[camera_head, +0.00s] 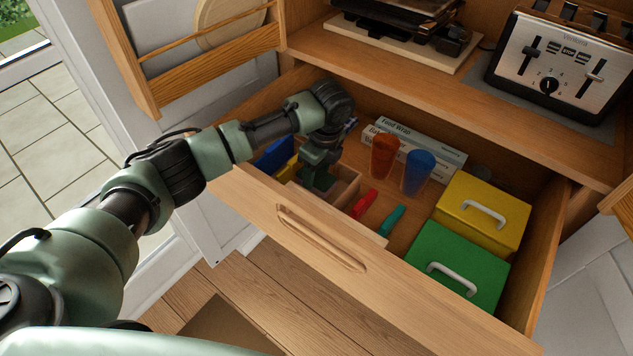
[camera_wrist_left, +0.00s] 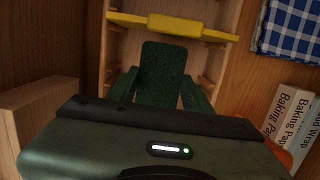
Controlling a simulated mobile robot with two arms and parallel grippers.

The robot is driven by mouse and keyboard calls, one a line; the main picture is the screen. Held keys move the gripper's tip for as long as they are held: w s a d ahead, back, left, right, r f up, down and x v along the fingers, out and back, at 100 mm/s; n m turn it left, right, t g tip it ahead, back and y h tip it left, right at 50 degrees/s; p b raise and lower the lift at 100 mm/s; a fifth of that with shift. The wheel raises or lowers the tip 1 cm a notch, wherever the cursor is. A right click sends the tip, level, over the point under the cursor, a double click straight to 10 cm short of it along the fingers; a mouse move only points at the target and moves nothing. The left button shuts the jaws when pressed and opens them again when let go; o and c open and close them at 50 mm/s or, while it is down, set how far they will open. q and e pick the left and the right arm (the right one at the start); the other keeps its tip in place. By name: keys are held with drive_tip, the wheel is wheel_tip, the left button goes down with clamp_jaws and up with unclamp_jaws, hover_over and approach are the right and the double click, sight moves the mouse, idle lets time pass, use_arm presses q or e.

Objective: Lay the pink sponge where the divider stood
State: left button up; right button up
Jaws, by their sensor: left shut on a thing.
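My left gripper (camera_head: 318,172) reaches down into the open drawer, over the left part of a wooden organiser (camera_head: 345,190). In the left wrist view its fingers (camera_wrist_left: 167,88) are shut on a flat piece with a dark green, rough face (camera_wrist_left: 168,62). This looks like the scouring side of the sponge; no pink shows. The held piece is over the organiser's slotted trough (camera_wrist_left: 205,65). A yellow divider (camera_wrist_left: 175,25) stands across the trough beyond it. I cannot tell whether the piece touches the trough floor. My right gripper is not in view.
Orange (camera_head: 384,155) and blue (camera_head: 417,172) cups, wrap boxes (camera_head: 425,145), and yellow (camera_head: 480,210) and green (camera_head: 455,262) lidded boxes fill the right. A checked cloth (camera_wrist_left: 290,28) lies beside the trough.

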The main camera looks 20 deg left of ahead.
sight(318, 177)
use_arm(q)
wheel_tip(318, 177, down, 4)
drive_tip(key=shift+r, duration=0.25)
drive_tip(key=shift+f, duration=0.35)
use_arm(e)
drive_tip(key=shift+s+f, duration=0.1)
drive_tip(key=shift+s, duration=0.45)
use_arm(q)
drive_tip(key=shift+f, duration=0.1)
drive_tip(key=o, duration=1.3)
drive_tip(key=r, duration=0.4)
drive_tip(key=d+r, duration=0.1)
drive_tip(key=r, duration=0.7)
drive_tip(key=shift+s+d+r, duration=0.1)
drive_tip(key=shift+s+d, duration=0.2)
drive_tip(key=shift+d, duration=0.05)
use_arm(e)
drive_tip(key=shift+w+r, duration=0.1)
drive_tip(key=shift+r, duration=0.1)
